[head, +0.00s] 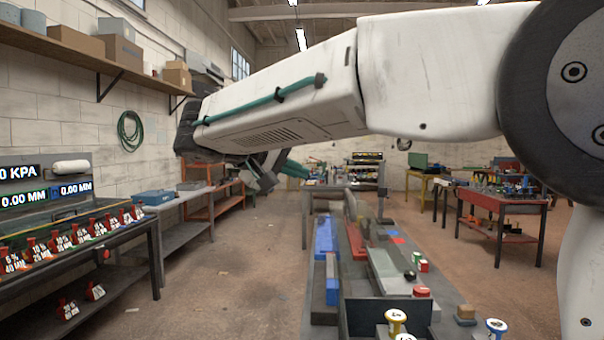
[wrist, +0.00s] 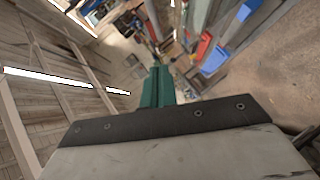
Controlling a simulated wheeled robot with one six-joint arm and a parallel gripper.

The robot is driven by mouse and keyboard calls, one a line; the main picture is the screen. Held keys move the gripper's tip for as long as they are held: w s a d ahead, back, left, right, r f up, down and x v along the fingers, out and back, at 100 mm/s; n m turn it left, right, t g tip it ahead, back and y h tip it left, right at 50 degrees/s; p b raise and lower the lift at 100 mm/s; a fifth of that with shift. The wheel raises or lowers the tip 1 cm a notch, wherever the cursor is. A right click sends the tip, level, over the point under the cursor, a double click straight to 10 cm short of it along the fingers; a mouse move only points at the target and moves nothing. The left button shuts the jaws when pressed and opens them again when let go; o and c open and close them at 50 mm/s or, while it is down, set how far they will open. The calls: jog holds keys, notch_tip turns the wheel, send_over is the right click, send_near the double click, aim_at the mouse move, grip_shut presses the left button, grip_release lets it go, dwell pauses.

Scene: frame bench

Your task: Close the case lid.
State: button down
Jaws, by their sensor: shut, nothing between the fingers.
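A dark upright panel (head: 375,316) stands at the near end of the bench in the head view. It may be the case lid, but I cannot tell for sure. My gripper is well apart from it. No case or lid can be clearly made out in the wrist view.
The long central bench (head: 450,318) carries blue bins (head: 325,238), a grey block (head: 390,268) and small coloured parts. A dark table (head: 152,240) with red-tagged items stands left. A red workbench (head: 500,205) stands right.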

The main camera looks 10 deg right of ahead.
send_near(346, 192)
jog(key=w+d, duration=0.1)
jog(key=w, duration=0.2)
jog(key=d, duration=0.1)
jog(key=d+f, duration=0.1)
jog(key=shift+s+d+f, duration=0.15)
jog(key=shift+s+d, duration=0.1)
jog(key=shift+d, duration=0.05)
jog(key=shift+s+d+f, duration=0.15)
jog(key=shift+d+f, duration=0.2)
jog(key=shift+d, duration=0.2)
